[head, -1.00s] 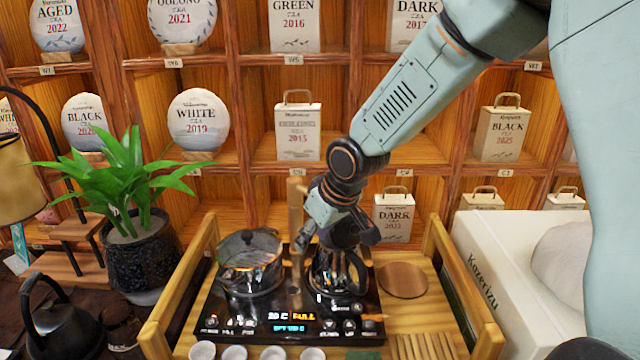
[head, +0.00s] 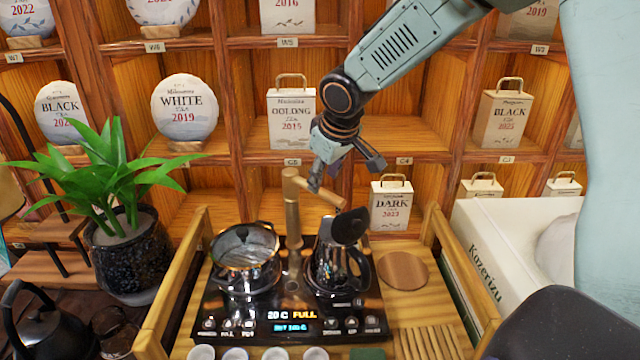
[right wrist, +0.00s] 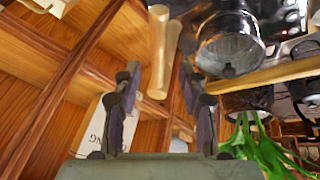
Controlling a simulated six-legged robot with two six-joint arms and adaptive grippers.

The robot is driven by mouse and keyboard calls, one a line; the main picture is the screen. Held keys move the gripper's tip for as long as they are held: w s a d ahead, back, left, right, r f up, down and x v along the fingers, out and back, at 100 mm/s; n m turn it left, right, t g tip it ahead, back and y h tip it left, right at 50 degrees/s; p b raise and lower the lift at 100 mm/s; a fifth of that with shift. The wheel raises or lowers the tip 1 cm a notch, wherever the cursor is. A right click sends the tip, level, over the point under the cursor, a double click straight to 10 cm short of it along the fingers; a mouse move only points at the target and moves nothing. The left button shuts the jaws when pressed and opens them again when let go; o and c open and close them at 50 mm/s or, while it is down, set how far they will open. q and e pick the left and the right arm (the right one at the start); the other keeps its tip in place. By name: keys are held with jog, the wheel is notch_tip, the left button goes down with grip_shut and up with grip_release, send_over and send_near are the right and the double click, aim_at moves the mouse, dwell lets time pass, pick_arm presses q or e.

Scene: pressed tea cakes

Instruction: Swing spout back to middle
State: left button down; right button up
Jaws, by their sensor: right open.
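The bronze spout (head: 318,190) sits atop an upright post (head: 292,230) between the two vessels on the black tea stove (head: 285,318). Its arm points right and toward me, over the kettle side. The dark kettle (head: 330,266) stands at right with its black lid (head: 349,227) tilted up. The glass pot (head: 245,262) stands at left. My right gripper (head: 346,174) is open beside and above the spout's end. In the right wrist view, the spout (right wrist: 158,45) shows beyond and between the open fingers; contact cannot be told. My left gripper is out of view.
A wooden tray (head: 172,312) with raised side rails holds the stove. Several white cups (head: 235,353) stand in front. A potted plant (head: 130,240) is at left, a white box (head: 500,260) at right. Shelves with tea packages stand behind.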

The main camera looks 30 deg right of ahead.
aim_at(321, 189)
jog(key=x, duration=0.3)
jog(key=shift+w+d+f, duration=0.2)
jog(key=shift+d+f, duration=0.05)
jog(key=shift+f, duration=0.1)
jog(key=shift+w+a+f, duration=0.1)
jog(key=shift+w+f, duration=0.15)
jog(key=shift+f, duration=0.05)
jog(key=shift+s+a+r, duration=0.1)
jog(key=shift+s+r, duration=0.1)
jog(key=shift+s, duration=0.05)
jog(key=shift+c, duration=0.3)
jog(key=shift+w+f, duration=0.2)
jog(key=c, duration=0.4)
grip_shut()
jog(key=shift+r, duration=0.1)
